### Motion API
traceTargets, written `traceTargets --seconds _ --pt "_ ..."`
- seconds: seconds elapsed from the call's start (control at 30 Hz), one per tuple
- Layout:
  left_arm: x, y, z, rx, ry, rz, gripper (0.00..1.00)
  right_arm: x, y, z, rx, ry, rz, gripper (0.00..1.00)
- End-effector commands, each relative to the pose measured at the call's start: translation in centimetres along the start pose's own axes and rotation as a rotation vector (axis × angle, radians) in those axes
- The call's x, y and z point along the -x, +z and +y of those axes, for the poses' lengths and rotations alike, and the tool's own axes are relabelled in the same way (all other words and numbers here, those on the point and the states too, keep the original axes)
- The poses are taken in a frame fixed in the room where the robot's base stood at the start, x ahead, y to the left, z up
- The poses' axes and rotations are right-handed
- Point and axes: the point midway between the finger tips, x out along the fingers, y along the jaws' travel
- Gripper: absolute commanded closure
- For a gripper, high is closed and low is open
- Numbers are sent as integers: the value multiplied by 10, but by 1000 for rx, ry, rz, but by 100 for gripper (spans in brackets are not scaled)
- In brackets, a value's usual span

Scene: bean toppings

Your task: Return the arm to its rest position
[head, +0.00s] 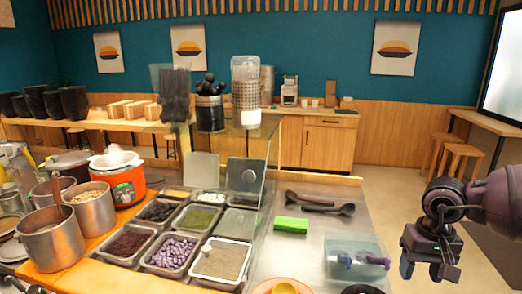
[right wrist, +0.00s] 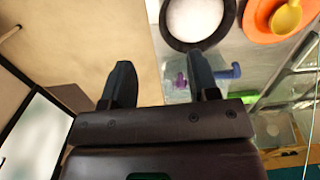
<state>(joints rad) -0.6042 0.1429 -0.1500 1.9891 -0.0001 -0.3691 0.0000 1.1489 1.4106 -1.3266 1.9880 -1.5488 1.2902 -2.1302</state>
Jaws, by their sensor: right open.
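My right gripper (head: 430,268) hangs at the right of the head view, beyond the right edge of the steel counter. Its jaws point down and are apart, with nothing between them. In the right wrist view the right gripper (right wrist: 160,85) shows two separate dark fingers, with the floor and the counter's edge beyond them. My left gripper is in neither view.
Steel bins of beans (head: 172,252) and toppings stand at centre left. A green block (head: 291,225), black ladles (head: 318,205) and a clear tub (head: 345,262) lie on the counter (head: 285,250). A black bowl (right wrist: 168,38) and a yellow spoon (right wrist: 286,18) are near its edge.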

Motion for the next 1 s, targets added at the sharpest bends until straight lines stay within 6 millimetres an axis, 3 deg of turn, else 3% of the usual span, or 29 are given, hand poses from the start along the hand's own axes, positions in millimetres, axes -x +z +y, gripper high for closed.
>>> traceTargets --seconds 0.1,0.33,0.47,0.6,0.8,1.0 --pt "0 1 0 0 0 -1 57 -21 17 -42 -45 -145 -51 45" --pt "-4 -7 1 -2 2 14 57 -43 56 -129 -230 -485 -211 45" --pt "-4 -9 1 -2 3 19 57 -41 86 -188 -428 -736 -391 45" --pt "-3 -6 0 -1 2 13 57 -22 110 -239 -700 -994 -643 45" --pt "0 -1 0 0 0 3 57 15 114 -273 -1151 -1290 -1075 45" --pt "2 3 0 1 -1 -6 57 36 93 -262 -1648 -1493 -1570 45"
